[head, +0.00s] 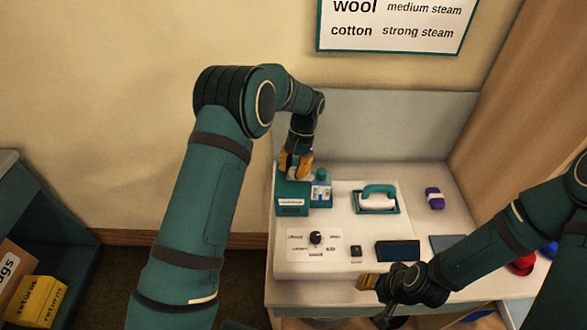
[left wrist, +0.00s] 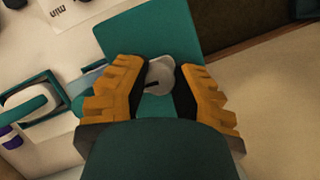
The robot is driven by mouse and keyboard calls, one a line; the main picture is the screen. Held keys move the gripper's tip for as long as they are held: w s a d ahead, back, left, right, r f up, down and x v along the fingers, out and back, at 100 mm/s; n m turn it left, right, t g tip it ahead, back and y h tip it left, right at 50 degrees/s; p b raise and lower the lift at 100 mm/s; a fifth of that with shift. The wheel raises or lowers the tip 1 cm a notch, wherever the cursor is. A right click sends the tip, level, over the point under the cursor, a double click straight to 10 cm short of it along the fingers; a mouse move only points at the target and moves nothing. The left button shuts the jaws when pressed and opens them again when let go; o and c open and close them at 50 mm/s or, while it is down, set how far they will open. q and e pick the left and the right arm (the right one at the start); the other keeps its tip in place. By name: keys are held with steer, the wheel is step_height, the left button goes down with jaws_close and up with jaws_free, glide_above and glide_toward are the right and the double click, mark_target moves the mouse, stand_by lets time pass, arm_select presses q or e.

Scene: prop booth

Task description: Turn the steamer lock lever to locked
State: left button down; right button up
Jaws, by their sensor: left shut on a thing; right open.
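The steamer unit is a white-topped console (head: 345,215) on the table, with a teal box (head: 292,208) at its back left; the box also shows in the left wrist view (left wrist: 165,35). My left gripper (head: 296,165) points down over the teal box. Its orange fingers (left wrist: 160,90) are closed around a small light-grey rounded piece with a dark mark (left wrist: 160,72), which appears to be the lock lever. The fingers hide part of it, so its setting is not readable. My right gripper (head: 367,282) is open and empty near the console's front edge.
A black knob (head: 315,238) is at the front. A purple item (head: 434,199) and red item (head: 522,264) lie to the right.

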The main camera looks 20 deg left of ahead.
arm_select(q)
steer(key=shift+s+f+n, duration=0.1)
steer(key=shift+f+n, duration=0.1)
steer(key=shift+n, duration=0.4)
steer(key=shift+h, duration=0.3)
steer(key=c, duration=0.7)
jaws_free()
steer(key=shift+c, duration=0.2)
steer(key=shift+r, duration=0.1)
steer(key=v, duration=1.2)
